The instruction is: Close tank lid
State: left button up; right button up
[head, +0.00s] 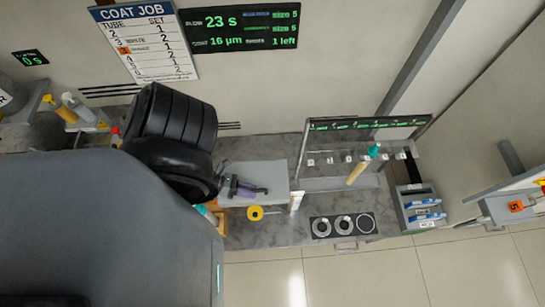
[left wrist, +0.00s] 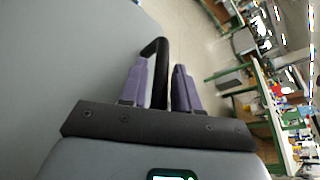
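A flat light grey panel (head: 272,174), which I take to be the tank lid, shows beside the dark arm in the head view. In the left wrist view a broad plain grey surface (left wrist: 70,50) fills the left side, with a black bent handle (left wrist: 160,48) by its edge. My left gripper (head: 258,190) lies over the panel. Its purple fingers (left wrist: 160,72) are close together on both sides of the handle and appear shut on it. The tank's opening is hidden or not recognisable. My right gripper is not in view.
To the right stand a rack (head: 340,185) with a yellow rod with a teal end (head: 357,172), a black plate with three round openings (head: 316,236), and blue-fronted trays (head: 424,214). A yellow ring (head: 255,213) is near the panel. Open tiled floor (head: 350,275) lies in front.

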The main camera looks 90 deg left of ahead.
pick_arm(q)
jog(key=shift+o, duration=0.6)
jog(key=shift+b+v, duration=0.45)
jog(key=shift+v, duration=3.3)
